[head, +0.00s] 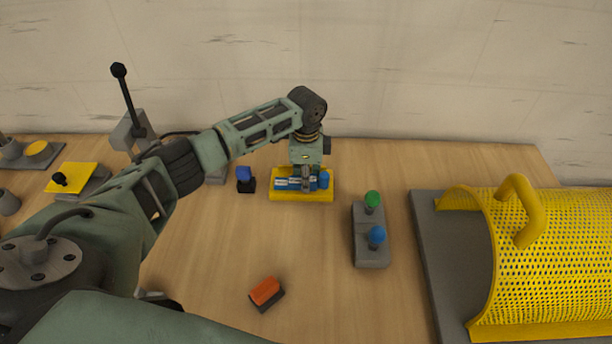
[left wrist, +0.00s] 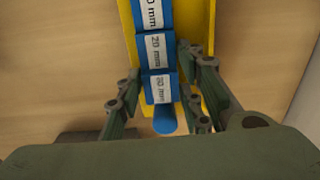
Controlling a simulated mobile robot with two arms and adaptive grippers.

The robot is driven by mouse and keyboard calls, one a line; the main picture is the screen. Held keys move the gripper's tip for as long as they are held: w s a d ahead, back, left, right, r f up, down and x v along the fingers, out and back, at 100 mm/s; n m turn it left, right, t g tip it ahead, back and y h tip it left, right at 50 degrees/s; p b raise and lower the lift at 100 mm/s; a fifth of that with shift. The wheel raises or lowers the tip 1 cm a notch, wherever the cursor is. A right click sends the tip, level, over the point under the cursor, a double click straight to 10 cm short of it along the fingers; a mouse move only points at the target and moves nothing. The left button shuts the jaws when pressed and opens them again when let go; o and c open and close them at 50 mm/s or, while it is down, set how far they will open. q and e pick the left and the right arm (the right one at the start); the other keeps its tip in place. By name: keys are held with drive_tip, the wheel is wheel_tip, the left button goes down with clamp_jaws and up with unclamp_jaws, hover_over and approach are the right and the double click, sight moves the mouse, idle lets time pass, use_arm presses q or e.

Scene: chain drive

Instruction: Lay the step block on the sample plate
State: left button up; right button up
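The step block (head: 290,184) is blue with white labels and lies in a yellow holder (head: 300,198) on the table. In the left wrist view its steps (left wrist: 157,52) read 20 mm and 30 mm, with a rounded blue end (left wrist: 164,120) near me. My left gripper (head: 306,178) points down over the block. In the left wrist view the open fingers (left wrist: 160,100) stand on either side of the 30 mm end; I cannot tell whether they touch it. No part is clearly recognisable as the sample plate. My right gripper is out of view.
A grey box with green and blue knobs (head: 370,250) stands right of the holder. A yellow perforated guard (head: 550,260) fills the right. A small blue-topped part (head: 245,175), an orange block (head: 265,291) and a yellow plate with black knob (head: 75,176) are also out.

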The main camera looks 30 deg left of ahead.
use_arm(q)
drive_tip(key=shift+o, duration=1.4)
drive_tip(key=shift+r, duration=0.25)
wheel_tip(320, 180, up, 12)
drive_tip(key=b, duration=0.2)
drive_tip(key=shift+f, duration=0.1)
